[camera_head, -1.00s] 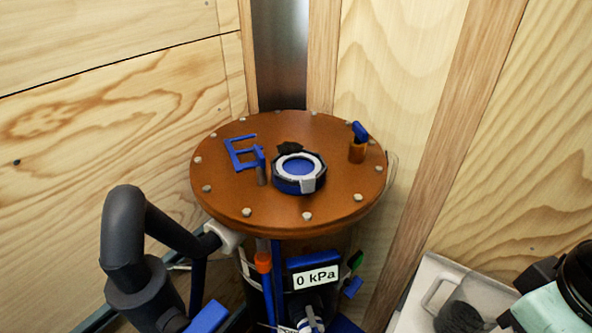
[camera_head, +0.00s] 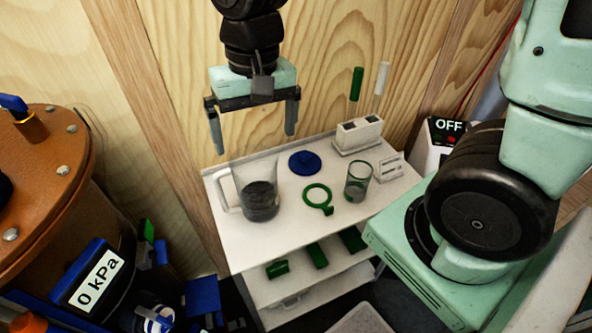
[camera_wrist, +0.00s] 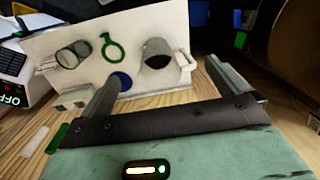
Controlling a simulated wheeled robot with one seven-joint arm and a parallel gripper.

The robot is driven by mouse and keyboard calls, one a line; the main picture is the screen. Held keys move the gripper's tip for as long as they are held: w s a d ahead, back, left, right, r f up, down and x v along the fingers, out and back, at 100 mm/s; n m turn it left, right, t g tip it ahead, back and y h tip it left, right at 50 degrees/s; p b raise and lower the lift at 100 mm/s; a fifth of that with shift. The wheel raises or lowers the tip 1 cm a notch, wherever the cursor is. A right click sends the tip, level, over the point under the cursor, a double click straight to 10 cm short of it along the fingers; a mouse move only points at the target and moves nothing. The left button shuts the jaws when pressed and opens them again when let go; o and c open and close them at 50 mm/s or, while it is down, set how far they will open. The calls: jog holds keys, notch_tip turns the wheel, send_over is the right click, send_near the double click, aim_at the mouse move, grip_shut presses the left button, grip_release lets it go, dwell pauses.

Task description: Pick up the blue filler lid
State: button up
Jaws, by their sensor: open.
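The blue filler lid (camera_head: 305,162) is a round blue disc with a small raised knob. It lies on the white shelf top (camera_head: 290,225), toward the back, between the pitcher and the white block. My gripper (camera_head: 253,130) is open and empty above the back left of the shelf, up and left of the lid in the head view. In the wrist view the lid (camera_wrist: 120,81) shows partly behind one finger of my gripper (camera_wrist: 165,85). I see no contact between them.
A pitcher with dark contents (camera_head: 260,198) stands left of the lid. A green ring (camera_head: 318,197) and a glass beaker (camera_head: 357,181) are in front and right. A white block (camera_head: 358,134) holds green and white sticks. Wooden walls stand close behind.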

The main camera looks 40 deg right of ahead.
jog(key=w+d+f+m+b, duration=0.4)
jog(key=w+d+f+m, duration=0.4)
jog(key=d, duration=0.3)
jog(key=m+h+b, duration=0.1)
jog(key=m+b, duration=0.1)
jog(key=m, duration=0.4)
send_near(305, 154)
jog(key=f, duration=0.4)
jog(key=shift+w+d+f, duration=0.15)
jog(key=shift+d+f, duration=0.1)
jog(key=shift+d, duration=0.05)
jog(key=shift+a+f, duration=0.15)
jog(key=shift+f, duration=1.4)
jog(key=shift+a+f, duration=0.1)
jog(key=shift+f, duration=1.4)
jog(key=c, duration=0.8)
